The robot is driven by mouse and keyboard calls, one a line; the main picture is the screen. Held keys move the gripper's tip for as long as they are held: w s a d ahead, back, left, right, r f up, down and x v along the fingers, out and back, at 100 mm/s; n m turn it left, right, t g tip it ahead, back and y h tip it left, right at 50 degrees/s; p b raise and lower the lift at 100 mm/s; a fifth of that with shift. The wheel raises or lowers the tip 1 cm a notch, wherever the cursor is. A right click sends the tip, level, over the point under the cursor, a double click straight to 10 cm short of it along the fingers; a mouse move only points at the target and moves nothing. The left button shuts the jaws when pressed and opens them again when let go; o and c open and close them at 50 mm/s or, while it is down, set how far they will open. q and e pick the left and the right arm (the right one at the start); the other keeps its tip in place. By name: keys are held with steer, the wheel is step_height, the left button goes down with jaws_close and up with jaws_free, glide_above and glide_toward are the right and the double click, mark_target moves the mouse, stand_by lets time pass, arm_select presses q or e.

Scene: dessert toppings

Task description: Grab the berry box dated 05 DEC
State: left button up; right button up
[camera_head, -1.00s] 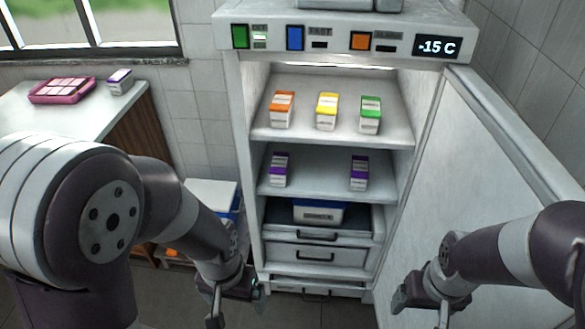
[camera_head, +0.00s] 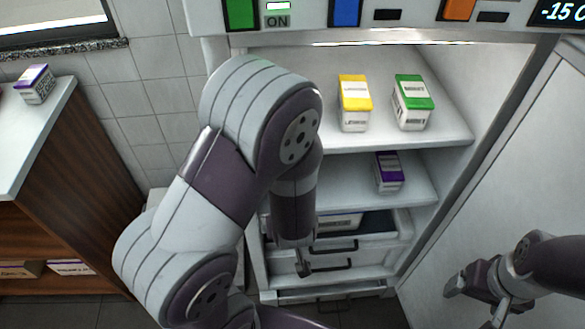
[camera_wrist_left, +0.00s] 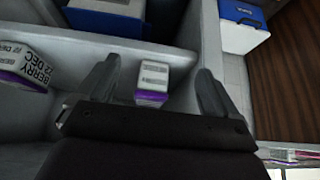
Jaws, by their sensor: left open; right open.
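A white and purple box (camera_wrist_left: 152,82) stands on a shelf in the left wrist view; its small print is unreadable. My left gripper (camera_wrist_left: 155,88) is open, with a finger on each side of this box. In the head view my left arm hides this box and most of that gripper. Another purple box (camera_wrist_left: 22,68), left in the wrist view, reads BERRY and what looks like 02 or 22 DEC. A purple box also shows on the lower fridge shelf in the head view (camera_head: 389,172). My right gripper (camera_head: 474,302) is open and empty at lower right.
A yellow box (camera_head: 354,103) and a green box (camera_head: 413,102) stand on the upper shelf. A purple-topped box (camera_head: 35,84) is on the counter at left. The open fridge door (camera_head: 520,170) is at right. A blue and white container (camera_wrist_left: 108,14) is in the drawer below.

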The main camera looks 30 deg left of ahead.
arm_select(q)
steer(key=w+a, duration=0.1)
steer(key=w, duration=0.1)
steer(key=w+a, duration=0.2)
steer(key=w, duration=0.1)
steer(key=w+a, duration=0.2)
steer(key=w, duration=0.1)
steer(key=shift+w, duration=0.15)
steer(key=shift+w+a+r, duration=0.1)
steer(key=shift+w+a, duration=0.05)
steer(key=shift+w, duration=0.1)
steer(key=x, duration=0.2)
steer(key=b+x, duration=0.1)
steer(key=x, duration=0.1)
steer(key=b+x, duration=0.1)
steer(key=shift+w+a, duration=0.35)
steer(key=shift+w, duration=0.25)
steer(key=c, duration=1.3)
